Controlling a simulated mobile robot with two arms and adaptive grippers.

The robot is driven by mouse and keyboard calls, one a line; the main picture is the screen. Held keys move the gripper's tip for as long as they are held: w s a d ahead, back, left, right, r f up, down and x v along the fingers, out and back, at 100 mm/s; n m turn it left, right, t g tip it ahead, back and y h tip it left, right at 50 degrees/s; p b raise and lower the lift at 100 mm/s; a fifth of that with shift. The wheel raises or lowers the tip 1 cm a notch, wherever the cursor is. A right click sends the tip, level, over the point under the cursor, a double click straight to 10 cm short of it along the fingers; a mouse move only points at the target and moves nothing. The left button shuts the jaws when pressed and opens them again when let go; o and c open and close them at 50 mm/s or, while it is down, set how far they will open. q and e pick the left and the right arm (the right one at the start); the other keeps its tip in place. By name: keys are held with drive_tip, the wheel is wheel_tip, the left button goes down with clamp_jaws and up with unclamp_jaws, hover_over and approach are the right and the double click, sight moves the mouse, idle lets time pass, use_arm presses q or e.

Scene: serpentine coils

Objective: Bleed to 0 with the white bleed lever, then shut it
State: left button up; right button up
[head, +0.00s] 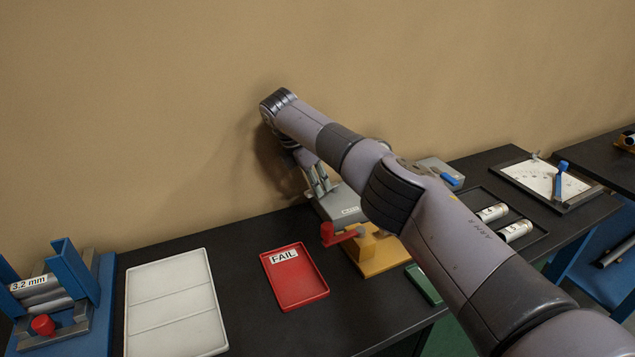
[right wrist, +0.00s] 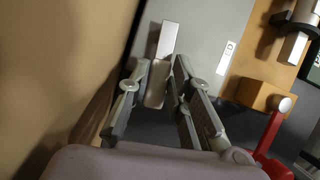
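The white bleed lever (right wrist: 158,82) is a pale flat bar on the grey box (right wrist: 215,25) in the right wrist view. My right gripper (right wrist: 161,66) has one finger on each side of this lever. The fingers look apart, and I cannot tell whether either touches it. In the head view my right gripper (head: 319,188) points down at the back of the grey box (head: 341,205), and my arm hides much of the fixture. A dark display (right wrist: 314,68) is cut off at the wrist view's right edge; its reading is not legible. My left gripper is not in view.
A red handle (head: 343,235) on an ochre block (head: 378,256) stands in front of the grey box. A red FAIL tray (head: 297,283) and a white tray (head: 176,307) lie to the left. The wall is close behind my gripper. Labelled cylinders (head: 515,231) lie right.

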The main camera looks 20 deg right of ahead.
drive_tip(key=o, duration=0.4)
drive_tip(key=shift+c, duration=0.2)
drive_tip(key=v, duration=1.2)
drive_tip(key=shift+d, duration=0.1)
drive_tip(key=shift+c, duration=0.3)
